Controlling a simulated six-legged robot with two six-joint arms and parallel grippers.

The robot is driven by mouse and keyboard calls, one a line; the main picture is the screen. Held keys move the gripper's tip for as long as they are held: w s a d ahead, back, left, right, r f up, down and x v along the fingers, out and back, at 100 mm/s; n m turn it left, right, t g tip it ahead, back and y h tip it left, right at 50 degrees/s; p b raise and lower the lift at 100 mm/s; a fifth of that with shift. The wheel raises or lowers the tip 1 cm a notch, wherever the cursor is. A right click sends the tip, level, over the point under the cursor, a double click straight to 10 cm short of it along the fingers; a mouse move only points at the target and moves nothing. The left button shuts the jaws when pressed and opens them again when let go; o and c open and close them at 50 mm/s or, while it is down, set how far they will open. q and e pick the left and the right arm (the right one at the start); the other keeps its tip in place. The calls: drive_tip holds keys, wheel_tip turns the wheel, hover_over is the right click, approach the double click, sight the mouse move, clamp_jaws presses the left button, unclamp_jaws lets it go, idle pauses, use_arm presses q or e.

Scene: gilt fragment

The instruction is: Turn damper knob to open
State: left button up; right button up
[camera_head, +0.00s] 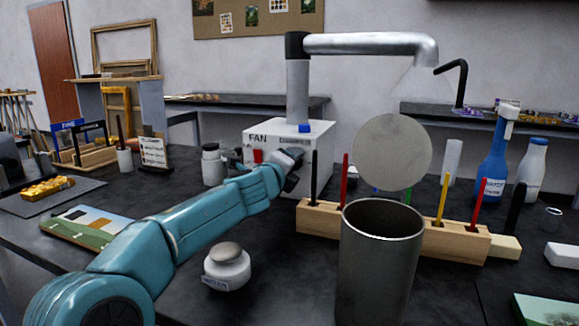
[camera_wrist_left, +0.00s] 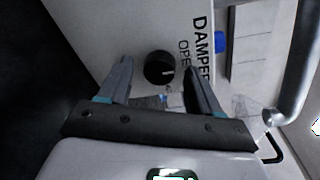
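The white box (camera_head: 300,140) marked FAN and DAMPER stands at the back of the dark table, under a grey duct pipe. In the left wrist view, the black round damper knob (camera_wrist_left: 158,68) is on the white face beside the lettering DAMPER and a partly hidden word beginning OPE. A small light mark shows on the knob's right side. My left gripper (camera_wrist_left: 159,64) is open, with one finger on each side of the knob; contact cannot be told. In the head view, my left gripper (camera_head: 290,166) is in front of the box and hides the knob. My right gripper is in neither view.
A red switch (camera_head: 257,155) is left of my gripper. A wooden holder (camera_head: 318,218) with several coloured sticks stands to the right, behind a metal can (camera_head: 380,265). A lidded white jar (camera_head: 227,268) sits below my left arm. Blue (camera_head: 494,160) and white bottles stand further right.

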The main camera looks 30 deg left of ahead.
use_arm(q)
drive_tip(key=b+v, duration=0.2)
drive_tip(key=v, duration=1.4)
drive_tip(key=shift+s, duration=0.2)
drive_tip(key=shift+d+r, duration=0.1)
